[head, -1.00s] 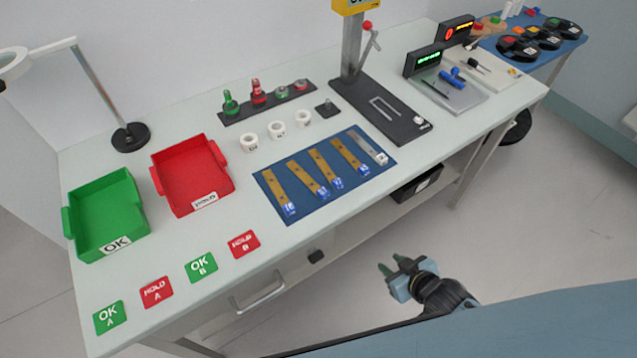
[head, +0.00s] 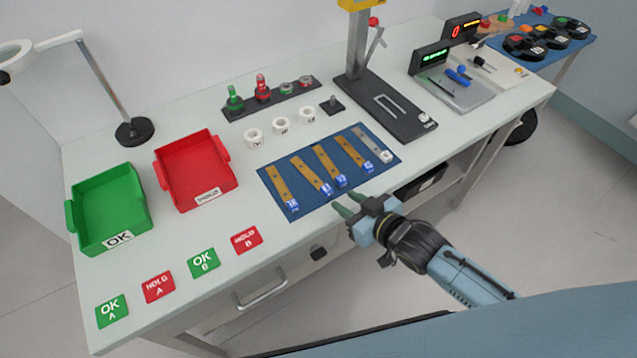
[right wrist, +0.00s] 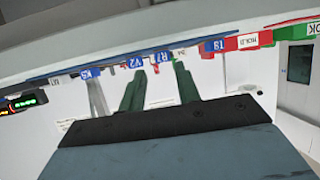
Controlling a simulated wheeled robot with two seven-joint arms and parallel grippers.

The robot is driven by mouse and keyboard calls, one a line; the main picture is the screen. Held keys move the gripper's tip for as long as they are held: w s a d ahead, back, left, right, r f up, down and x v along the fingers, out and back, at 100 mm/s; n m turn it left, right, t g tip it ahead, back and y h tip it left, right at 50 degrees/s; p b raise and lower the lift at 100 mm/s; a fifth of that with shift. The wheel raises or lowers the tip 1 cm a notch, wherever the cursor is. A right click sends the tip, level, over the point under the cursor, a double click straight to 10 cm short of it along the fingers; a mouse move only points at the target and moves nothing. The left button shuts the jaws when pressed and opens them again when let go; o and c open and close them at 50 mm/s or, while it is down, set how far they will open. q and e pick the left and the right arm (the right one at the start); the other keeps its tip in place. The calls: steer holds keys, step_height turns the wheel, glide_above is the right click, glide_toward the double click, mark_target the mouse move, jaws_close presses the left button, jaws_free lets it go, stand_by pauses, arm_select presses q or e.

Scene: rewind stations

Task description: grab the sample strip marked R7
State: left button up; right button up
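Several tan strips and one grey strip (head: 371,144) lie side by side on the blue mat (head: 320,210), each with a small tag block at its near end. The strip marked R7 (head: 309,173) appears to be second from the left in the head view. My left gripper is out of view.
A green tray (head: 107,205) and a red tray (head: 196,172) stand at left, with flat OK and HOLD cards in front. White rings (head: 281,126) and a dark press stand (head: 385,105) are behind the mat. The bench front edge lies under my right gripper.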

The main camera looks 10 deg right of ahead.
mark_target(330, 192)
steer(key=x, duration=0.5)
steer(key=shift+w+a+r+b, duration=0.1)
steer(key=shift+w+a+b, duration=0.05)
steer(key=shift+a+b, duration=0.15)
jaws_close()
